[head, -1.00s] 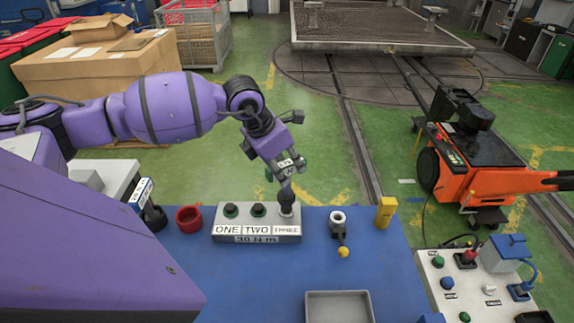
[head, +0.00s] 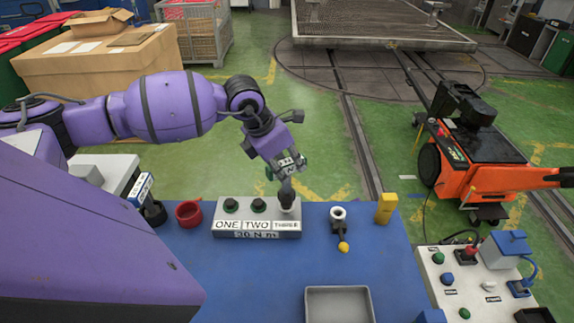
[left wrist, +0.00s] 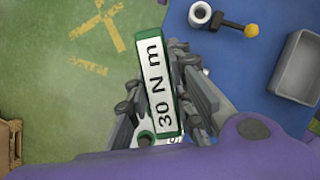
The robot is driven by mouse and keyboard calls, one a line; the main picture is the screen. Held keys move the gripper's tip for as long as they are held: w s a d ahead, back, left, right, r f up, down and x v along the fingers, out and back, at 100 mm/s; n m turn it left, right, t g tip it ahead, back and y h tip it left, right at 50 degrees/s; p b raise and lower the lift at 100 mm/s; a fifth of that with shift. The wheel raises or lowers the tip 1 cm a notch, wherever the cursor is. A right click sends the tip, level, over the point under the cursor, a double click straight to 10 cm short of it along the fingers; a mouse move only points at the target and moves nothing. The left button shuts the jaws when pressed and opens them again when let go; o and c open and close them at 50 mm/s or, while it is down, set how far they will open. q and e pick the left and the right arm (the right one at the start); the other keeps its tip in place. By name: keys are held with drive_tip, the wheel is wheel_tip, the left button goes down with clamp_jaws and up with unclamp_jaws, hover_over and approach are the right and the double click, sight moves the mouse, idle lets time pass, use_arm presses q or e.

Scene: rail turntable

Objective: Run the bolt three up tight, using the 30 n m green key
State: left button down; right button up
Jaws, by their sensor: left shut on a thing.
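The bolt block (head: 257,234) stands on the blue table, labelled ONE, TWO, THREE and 30 N m. Bolts one (head: 231,205) and two (head: 259,205) show dark green tops. Bolt three is hidden under a grey socket (head: 287,202) at the THREE position. My left gripper (head: 284,168) is shut on the green key (left wrist: 162,84), which has a white 30 N m label. The key stands about upright above bolt three, its lower end at that position; how far it seats cannot be told. My right gripper is not in view.
A red cup (head: 188,213) is left of the block. A grey tool with a yellow knob (head: 342,246), a yellow block (head: 386,208) and a grey tray (head: 338,292) are to the right. The blue table (head: 240,275) is clear in front of the block.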

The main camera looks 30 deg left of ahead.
use_arm(q)
drive_tip(key=shift+f, duration=1.2)
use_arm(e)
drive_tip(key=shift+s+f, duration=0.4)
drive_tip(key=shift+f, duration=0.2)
use_arm(q)
drive_tip(key=shift+b, duration=0.3)
drive_tip(key=shift+f+m+g+h+b, duration=0.1)
drive_tip(key=shift+m+g+h+b, duration=0.35)
drive_tip(key=shift+m, duration=0.8)
drive_tip(key=shift+m+g+h+b, duration=0.3)
drive_tip(key=shift+m+b, duration=0.2)
drive_tip(key=shift+m, duration=0.75)
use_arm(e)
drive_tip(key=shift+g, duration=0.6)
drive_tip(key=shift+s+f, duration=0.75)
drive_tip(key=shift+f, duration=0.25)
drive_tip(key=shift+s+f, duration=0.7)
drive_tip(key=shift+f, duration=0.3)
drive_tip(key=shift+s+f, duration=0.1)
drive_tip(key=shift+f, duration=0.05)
